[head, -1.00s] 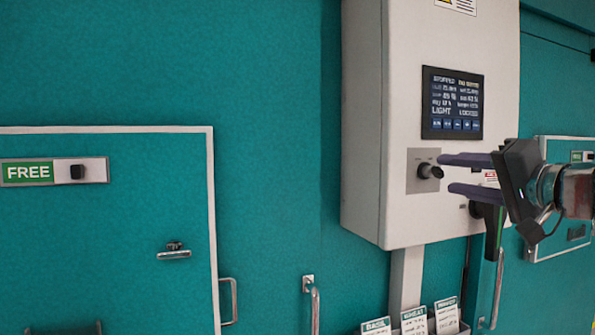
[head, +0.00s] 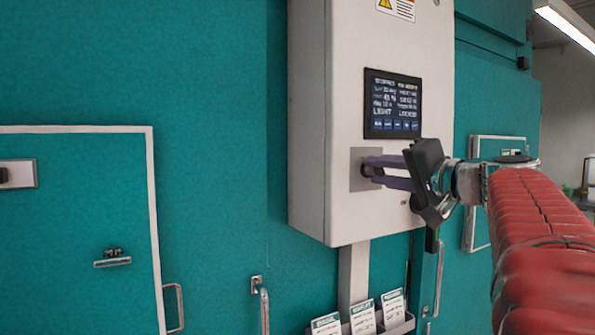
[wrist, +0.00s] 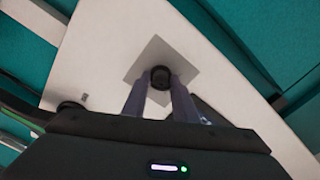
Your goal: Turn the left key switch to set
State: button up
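The left key switch is a black round knob (wrist: 160,77) on a square grey plate (head: 362,184) on the front of the pale control box (head: 340,225), below its screen. In the wrist view the knob lies between the tips of my two fingers, very near both. In the head view my gripper (head: 374,172) reaches in from the right, its purple fingers one above the other over the plate, hiding the knob. The fingers look parted, with a narrow gap; I see no clear contact. The direction the key points cannot be read.
The box's dark screen (head: 393,104) is just above my fingers. A second dark round knob (wrist: 70,107) shows at left in the wrist view. Card holders (head: 361,316) hang below the box.

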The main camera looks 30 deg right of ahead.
jog(key=c, duration=0.6)
jog(key=shift+d, duration=0.1)
grip_shut()
jog(key=shift+f+m, duration=0.1)
jog(key=shift+m, duration=0.5)
jog(key=m, duration=0.5)
jog(key=shift+f, duration=0.1)
jog(key=m, duration=0.6)
jog(key=shift+f, duration=0.15)
